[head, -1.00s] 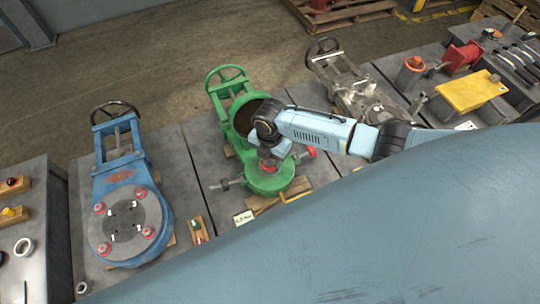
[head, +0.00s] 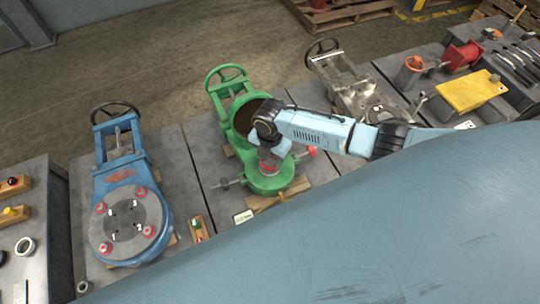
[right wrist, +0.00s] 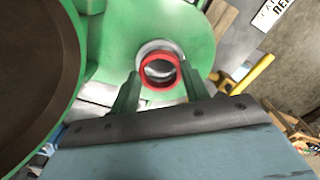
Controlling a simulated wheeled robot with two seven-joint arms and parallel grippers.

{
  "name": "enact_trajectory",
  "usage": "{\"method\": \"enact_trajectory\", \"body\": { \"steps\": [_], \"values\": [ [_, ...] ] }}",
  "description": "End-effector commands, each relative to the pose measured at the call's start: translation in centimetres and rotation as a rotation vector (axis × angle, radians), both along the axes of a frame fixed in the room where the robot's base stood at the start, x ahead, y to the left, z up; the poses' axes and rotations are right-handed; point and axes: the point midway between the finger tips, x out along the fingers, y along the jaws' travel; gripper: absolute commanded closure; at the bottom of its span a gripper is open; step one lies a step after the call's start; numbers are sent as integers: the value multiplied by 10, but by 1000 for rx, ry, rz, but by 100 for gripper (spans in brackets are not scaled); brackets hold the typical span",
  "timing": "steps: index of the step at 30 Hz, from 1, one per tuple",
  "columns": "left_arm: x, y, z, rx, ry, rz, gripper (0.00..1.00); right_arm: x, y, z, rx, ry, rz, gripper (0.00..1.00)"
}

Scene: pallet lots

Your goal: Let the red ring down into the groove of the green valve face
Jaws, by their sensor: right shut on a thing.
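The green valve (head: 243,118) stands on the bench in the middle of the head view, its round face (head: 271,186) toward me. My right gripper (head: 268,165) is over that face, pointing down. In the right wrist view its two fingers are shut on the red ring (right wrist: 161,86), one on each side. The ring is in front of a pale grey circular seat (right wrist: 148,47) in the green face (right wrist: 198,45), and overlaps it slightly off centre. I cannot tell whether the ring touches the seat. My left gripper is not in view.
A blue valve (head: 128,182) with red-capped bolts stands left of the green one. A grey valve (head: 350,90) stands behind my right arm. A small wooden block (head: 198,228) and a white label (head: 243,216) lie near the green valve. A yellow handle (right wrist: 248,76) shows beside the face.

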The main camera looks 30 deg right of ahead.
Motion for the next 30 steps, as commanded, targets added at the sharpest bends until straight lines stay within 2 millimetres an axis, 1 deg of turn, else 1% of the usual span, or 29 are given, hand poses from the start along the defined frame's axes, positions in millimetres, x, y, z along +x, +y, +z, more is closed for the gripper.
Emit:
{"method": "enact_trajectory", "body": {
  "steps": [6, 16, 30],
  "values": [
    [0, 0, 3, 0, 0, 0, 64, 0, 0, 1, -1, 1, 0, 77],
    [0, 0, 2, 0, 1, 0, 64, 0, 0, -1, 0, 0, 0, 77],
    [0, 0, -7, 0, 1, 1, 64, 0, 0, -12, 1, -1, 1, 77]
  ]
}}
